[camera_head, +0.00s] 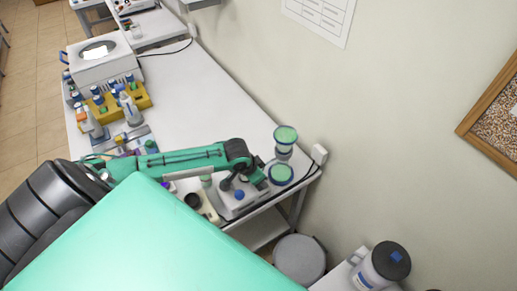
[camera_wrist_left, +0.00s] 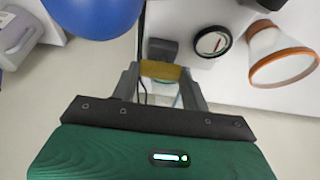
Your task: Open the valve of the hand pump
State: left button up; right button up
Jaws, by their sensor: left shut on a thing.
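The hand pump (camera_head: 232,206) is a pale unit near the right end of the long table, with a blue knob (camera_head: 239,195) on it. My left arm reaches across from the left, and its dark gripper (camera_head: 258,182) is over the pump. In the left wrist view, my left gripper (camera_wrist_left: 160,74) is shut on a small yellow part (camera_wrist_left: 161,69), seemingly the valve. A dark grey piece (camera_wrist_left: 163,48) lies just beyond it. A large blue ball (camera_wrist_left: 92,14) shows at the upper left, and a round gauge (camera_wrist_left: 212,42) is right of the fingers. My arm hides part of the pump.
Two green-topped vessels (camera_head: 285,137) (camera_head: 281,174) stand right of the gripper, near the wall. A funnel with an orange rim (camera_wrist_left: 281,54) is close on the right. Bottles in a yellow rack (camera_head: 125,100) stand farther left. The table's middle (camera_head: 190,85) is clear.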

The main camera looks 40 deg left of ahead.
pick_arm(q)
jog(key=o, duration=1)
jog(key=shift+r, duration=0.1)
jog(key=shift+s+a+r, duration=0.1)
jog(key=shift+s+r, duration=0.05)
jog(key=shift+r, duration=0.2)
jog(key=shift+b+v, duration=2.05)
jog(key=shift+v, duration=4.4)
jog(key=shift+s+f, duration=0.1)
